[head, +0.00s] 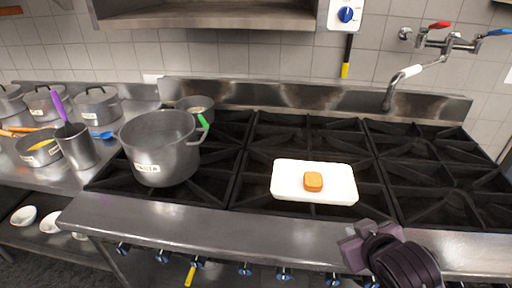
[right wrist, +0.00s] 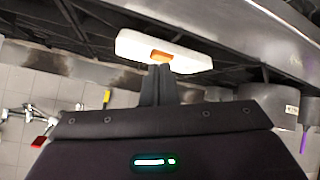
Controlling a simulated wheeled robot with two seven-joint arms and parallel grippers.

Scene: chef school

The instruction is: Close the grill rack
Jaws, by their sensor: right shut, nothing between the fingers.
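A metal unit with an open front (head: 205,18) hangs on the wall at the top left of the head view. Its upper part is cut off, and I cannot tell for sure whether it is the grill or where its rack stands. My right gripper (head: 350,248) is low in the head view, over the front edge of the stove, well apart from that unit. In the right wrist view its fingers (right wrist: 158,84) are together and empty. My left gripper is not in view.
A white board (head: 341,187) with an orange block (head: 313,181) lies on the black stove grates (head: 420,165). A large pot (head: 160,150) stands at the left of the stove. Several pots crowd the left counter. A tap (head: 405,75) reaches over the back right.

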